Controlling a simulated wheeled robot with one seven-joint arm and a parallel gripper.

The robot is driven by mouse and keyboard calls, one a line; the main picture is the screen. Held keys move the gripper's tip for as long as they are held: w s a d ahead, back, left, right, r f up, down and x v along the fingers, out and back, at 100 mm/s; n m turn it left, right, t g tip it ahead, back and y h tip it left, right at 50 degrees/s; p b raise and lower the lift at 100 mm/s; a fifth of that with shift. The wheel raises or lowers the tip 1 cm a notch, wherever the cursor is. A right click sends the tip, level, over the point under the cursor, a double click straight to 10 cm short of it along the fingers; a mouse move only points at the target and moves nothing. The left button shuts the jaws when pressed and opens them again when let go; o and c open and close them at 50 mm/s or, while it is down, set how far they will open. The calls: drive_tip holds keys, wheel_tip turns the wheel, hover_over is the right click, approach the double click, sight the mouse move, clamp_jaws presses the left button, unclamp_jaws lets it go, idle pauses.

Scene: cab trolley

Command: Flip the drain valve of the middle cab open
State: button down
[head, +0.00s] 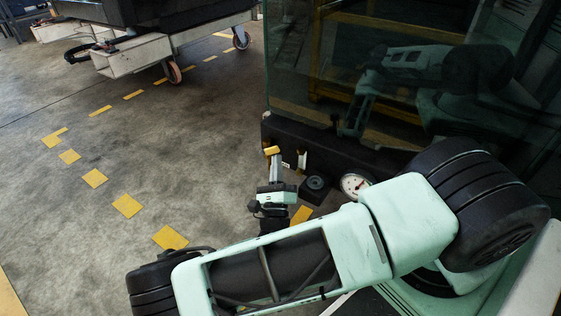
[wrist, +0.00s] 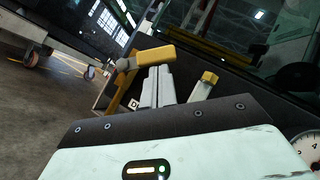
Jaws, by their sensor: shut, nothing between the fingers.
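The cab (head: 335,140) stands at the right, with dark glass above a black base. A yellow valve lever (head: 271,150) sticks out at the left part of its base. In the wrist view the lever (wrist: 155,57) lies roughly level, joined to a grey metal hub at its left end. My gripper (head: 277,160) is shut and empty. In the wrist view its grey fingertips (wrist: 159,70) are just below the lever's yellow grip; I cannot tell whether they touch it. The drain outlet is not clearly visible.
A round white gauge (head: 356,184) and a black round fitting (head: 316,186) sit right of my gripper. A wheeled trolley (head: 150,50) stands at back left. The floor between is clear, with yellow markings.

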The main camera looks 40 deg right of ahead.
sight(271, 149)
wheel_tip(271, 149, up, 3)
drive_tip(key=n+y+p, duration=0.3)
drive_tip(key=n+p, duration=0.1)
drive_tip(key=p, duration=0.3)
drive_tip(key=shift+w+a+r, duration=0.1)
drive_tip(key=shift+w, duration=0.05)
drive_tip(key=shift+r+n+y+p, duration=0.2)
drive_tip(key=shift+n+y+p, duration=0.55)
drive_tip(key=shift+p, duration=0.35)
drive_tip(key=n+p, duration=0.1)
drive_tip(key=n+y+p, duration=0.1)
drive_tip(key=shift+w+r+g+p, duration=0.15)
drive_tip(key=shift+w+g+p, duration=0.05)
drive_tip(key=shift+g+p, duration=0.15)
drive_tip(key=n+p, duration=0.1)
drive_tip(key=p, duration=0.1)
drive_tip(key=r+n+g+y+p, duration=0.1)
drive_tip(key=p, duration=0.2)
drive_tip(key=shift+w+a+r+y, duration=0.1)
drive_tip(key=shift+w+a+y, duration=0.15)
drive_tip(key=shift+w, duration=0.15)
drive_tip(key=n+p, duration=0.1)
drive_tip(key=g+p, duration=0.1)
drive_tip(key=p, duration=0.1)
drive_tip(key=shift+w+a+n+g+y, duration=0.1)
drive_tip(key=shift+w+n+g+y, duration=0.15)
drive_tip(key=shift+w+n+y, duration=0.1)
